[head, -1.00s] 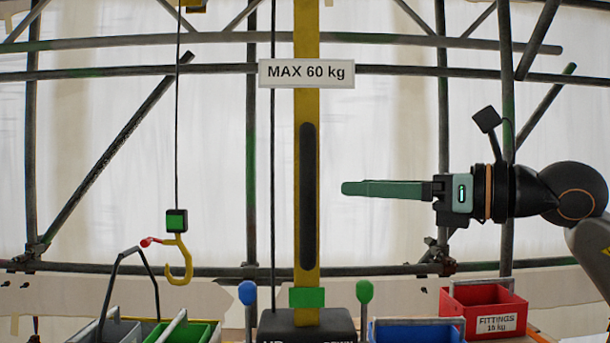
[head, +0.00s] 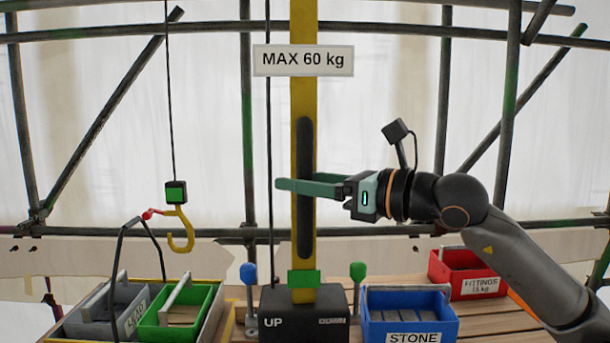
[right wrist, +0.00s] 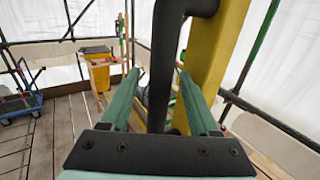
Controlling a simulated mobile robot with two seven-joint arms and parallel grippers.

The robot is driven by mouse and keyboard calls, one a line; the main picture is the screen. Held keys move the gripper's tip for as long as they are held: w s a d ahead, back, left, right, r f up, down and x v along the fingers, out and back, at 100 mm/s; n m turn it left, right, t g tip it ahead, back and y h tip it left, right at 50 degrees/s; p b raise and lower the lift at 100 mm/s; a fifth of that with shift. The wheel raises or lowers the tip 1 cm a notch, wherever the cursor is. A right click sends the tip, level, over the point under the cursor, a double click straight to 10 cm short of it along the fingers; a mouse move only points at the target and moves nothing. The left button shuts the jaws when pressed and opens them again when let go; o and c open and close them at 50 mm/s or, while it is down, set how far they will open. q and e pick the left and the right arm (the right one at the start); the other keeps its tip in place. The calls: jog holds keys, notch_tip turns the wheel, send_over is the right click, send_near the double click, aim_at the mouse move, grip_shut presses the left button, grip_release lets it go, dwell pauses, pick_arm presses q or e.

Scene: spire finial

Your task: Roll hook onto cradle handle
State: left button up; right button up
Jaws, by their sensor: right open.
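The yellow hook (head: 184,236) hangs under a green-faced block (head: 176,192) on a thin cable at the left. Its red-tipped lever (head: 150,213) points left and overlaps the top of the black arched cradle handle (head: 119,255). The hook's bowl shows right of the handle; I cannot tell whether they touch. My right gripper (head: 281,184) is open at the yellow post (head: 303,95), far right of the hook. In the right wrist view its green fingers lie on both sides of the post's black vertical bar (right wrist: 164,75). My left gripper is not in view.
The cradle holds a grey box (head: 103,324) and a green box (head: 180,327). A black base (head: 303,318) marked UP and DOWN stands between a blue-knobbed lever (head: 248,274) and a green-knobbed lever (head: 357,274). Blue (head: 410,324) and red (head: 466,274) bins stand right.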

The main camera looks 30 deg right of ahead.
jog(key=shift+c, duration=0.4)
grip_shut()
dwell(0.9)
